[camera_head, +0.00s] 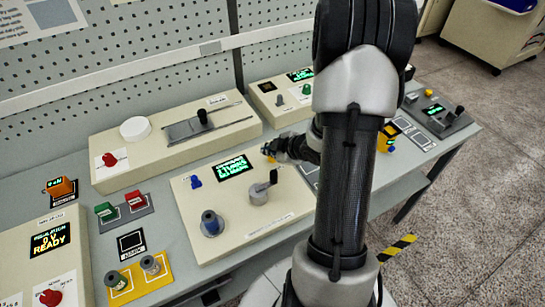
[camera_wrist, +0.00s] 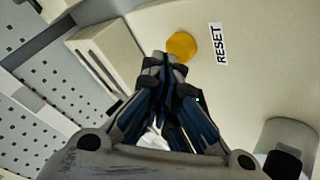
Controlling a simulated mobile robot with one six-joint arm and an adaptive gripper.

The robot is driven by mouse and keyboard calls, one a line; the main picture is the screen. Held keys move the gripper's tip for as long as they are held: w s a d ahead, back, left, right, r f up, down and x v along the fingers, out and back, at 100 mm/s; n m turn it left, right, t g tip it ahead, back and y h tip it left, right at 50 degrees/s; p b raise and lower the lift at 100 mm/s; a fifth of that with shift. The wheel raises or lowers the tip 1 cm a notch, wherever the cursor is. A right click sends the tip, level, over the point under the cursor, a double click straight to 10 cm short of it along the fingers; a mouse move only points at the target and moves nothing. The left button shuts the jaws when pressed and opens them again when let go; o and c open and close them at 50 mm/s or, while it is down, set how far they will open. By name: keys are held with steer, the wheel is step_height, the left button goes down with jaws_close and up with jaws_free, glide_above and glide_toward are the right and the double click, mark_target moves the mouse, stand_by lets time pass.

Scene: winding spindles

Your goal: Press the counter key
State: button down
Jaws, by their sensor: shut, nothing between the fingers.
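The yellow round key (camera_wrist: 181,45) sits on the cream panel beside a printed RESET label (camera_wrist: 219,45). In the wrist view my gripper (camera_wrist: 166,66) is shut and empty, its fingertips just beside the key's lower left edge. I cannot tell whether they touch it. In the head view my gripper (camera_head: 271,150) is at the far right corner of the cream winder box (camera_head: 200,240), and the key there is mostly hidden by the fingers. The box has a lit green counter display (camera_head: 234,167) left of my gripper, too small to read surely.
A grey crank (camera_head: 262,190) stands on the box close below my gripper. A long box with a slider (camera_head: 203,118) lies behind. My arm hides part of the bench to the right.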

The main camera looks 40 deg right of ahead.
mark_target(271, 158)
steer(key=shift+f+b, duration=0.45)
steer(key=shift+f, duration=0.05)
stand_by(0.5)
steer(key=shift+r, duration=0.15)
steer(key=shift+r+p, duration=0.8)
steer(key=shift+p, duration=0.1)
step_height(271, 158, up, 5)
steer(key=p, duration=0.4)
stand_by(0.8)
